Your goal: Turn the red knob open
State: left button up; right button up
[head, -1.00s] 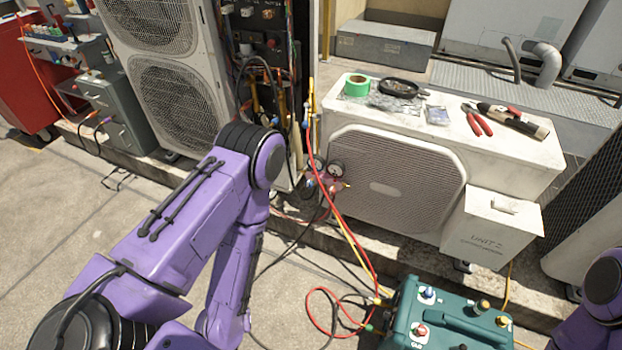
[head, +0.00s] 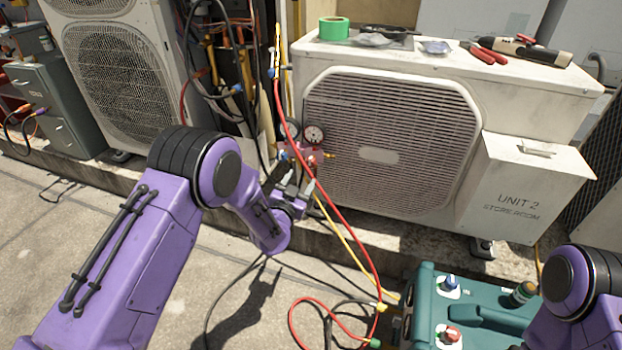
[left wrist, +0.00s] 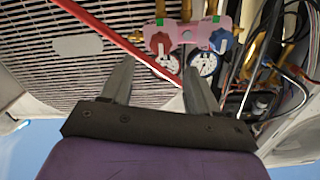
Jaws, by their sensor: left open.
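A pink gauge manifold (head: 303,153) hangs beside the white condenser. In the left wrist view a red knob (left wrist: 160,42) and a blue knob (left wrist: 221,40) show on this manifold (left wrist: 190,32), each by a round gauge. My left gripper (head: 297,176) is open and empty, just in front of and below the manifold. In the left wrist view its fingers (left wrist: 157,72) point toward the red knob, apart from it. A red hose (left wrist: 120,42) crosses between the camera and the red knob's gauge. My right gripper is out of view.
The white condenser (head: 390,140) stands close behind my gripper. Red and yellow hoses (head: 352,235) run down to a teal machine (head: 480,335), which has its own red knob (head: 448,335). Cables hang at left of the manifold.

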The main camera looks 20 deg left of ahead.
aim_at(310, 164)
pick_arm(q)
jog(key=w+b, duration=0.3)
jog(key=w, duration=0.6)
jog(key=shift+w+d, duration=0.15)
jog(key=shift+w, duration=0.4)
jog(key=c, duration=1)
